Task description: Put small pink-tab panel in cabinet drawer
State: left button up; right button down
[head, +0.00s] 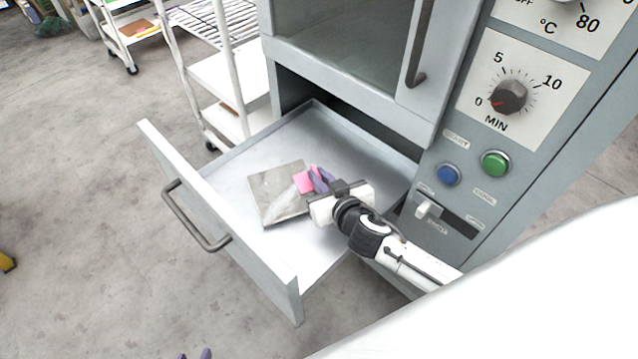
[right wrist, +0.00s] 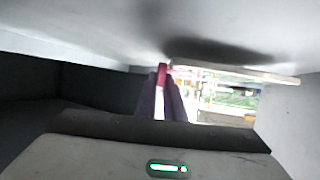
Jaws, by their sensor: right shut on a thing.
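The small panel (head: 277,205) is a flat grey square with a pink tab (head: 304,182) on its right edge. It is inside the outline of the open cabinet drawer (head: 235,185), over the drawer's floor. My right gripper (head: 318,181), with purple fingers, is shut on the pink tab. In the right wrist view the pink tab (right wrist: 162,76) is between the fingers, and the panel shows as a thin edge (right wrist: 240,71) beside a dark shadow. I cannot tell whether it touches the floor. Only the purple tips of my left gripper (head: 194,355) show at the bottom edge, apart and empty.
The drawer's front has a grey bar handle (head: 195,218). The grey cabinet (head: 350,80) above has a glass door and a control panel with a dial (head: 509,96) and buttons. White shelf carts (head: 222,75) stand behind.

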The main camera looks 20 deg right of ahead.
jog(key=shift+f, duration=0.85)
jog(key=shift+f+b, duration=0.25)
jog(key=shift+b, duration=0.05)
jog(key=c, duration=1.8)
grip_release()
jog(key=shift+r, duration=0.1)
jog(key=shift+c, duration=0.2)
jog(key=shift+s+r+p, duration=0.1)
jog(key=shift+r+p, duration=0.1)
jog(key=shift+p, duration=0.1)
jog(key=v, duration=1.1)
jog(key=shift+s+r+p, duration=0.1)
jog(key=shift+s+p, duration=0.2)
jog(key=shift+s, duration=0.1)
